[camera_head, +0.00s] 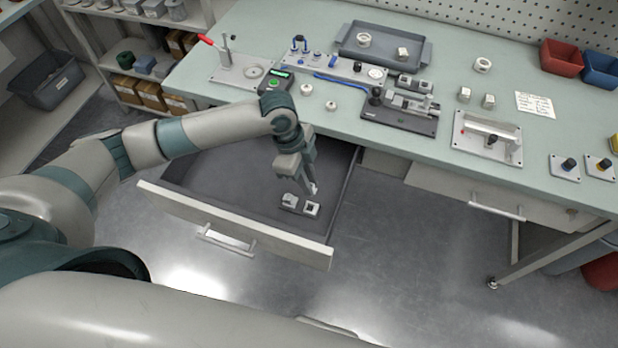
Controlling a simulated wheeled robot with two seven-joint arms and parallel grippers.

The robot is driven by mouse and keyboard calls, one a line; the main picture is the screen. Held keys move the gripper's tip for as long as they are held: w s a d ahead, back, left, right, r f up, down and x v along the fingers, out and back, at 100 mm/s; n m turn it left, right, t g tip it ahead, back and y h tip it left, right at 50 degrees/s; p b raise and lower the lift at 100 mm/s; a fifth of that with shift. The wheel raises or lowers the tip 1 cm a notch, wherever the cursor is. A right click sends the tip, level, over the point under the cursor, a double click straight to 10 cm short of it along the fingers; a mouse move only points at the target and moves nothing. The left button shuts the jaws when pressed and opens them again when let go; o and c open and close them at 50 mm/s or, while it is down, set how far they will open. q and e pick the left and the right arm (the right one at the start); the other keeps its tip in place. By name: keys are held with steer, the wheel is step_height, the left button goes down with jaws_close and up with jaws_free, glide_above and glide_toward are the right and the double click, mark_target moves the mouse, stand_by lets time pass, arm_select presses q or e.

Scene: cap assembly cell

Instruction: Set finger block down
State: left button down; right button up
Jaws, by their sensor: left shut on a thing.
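My left gripper (311,187) reaches down into the open drawer (225,180) under the bench. It is shut on a finger block, of which little shows at the fingertips. Just below the fingertips, two small pale blocks lie close together near the drawer's right front: one with a raised part (290,200) and one with a dark square opening (312,209). I cannot tell whether the held block touches them or the drawer floor. My right gripper is not in view.
The drawer front (235,225) and right wall bound the space around my gripper; the rest of its floor looks clear. The bench top (410,150) above carries fixtures, a grey tray (383,50), small parts and red and blue bins. A closed drawer (480,200) is at right.

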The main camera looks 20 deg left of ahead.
arm_select(q)
steer(key=shift+r, duration=0.1)
steer(key=shift+w+r+n, duration=0.15)
steer(key=shift+r+n, duration=0.25)
steer(key=shift+r, duration=0.1)
steer(key=a+r+n+t+y+b, duration=0.1)
steer(key=a+r+n, duration=0.1)
steer(key=r+n, duration=0.6)
steer(key=a+r+n+t+y+b, duration=0.2)
steer(key=r+n, duration=0.7)
steer(key=r, duration=0.5)
steer(key=shift+a+n, duration=0.3)
steer(key=shift+a, duration=0.55)
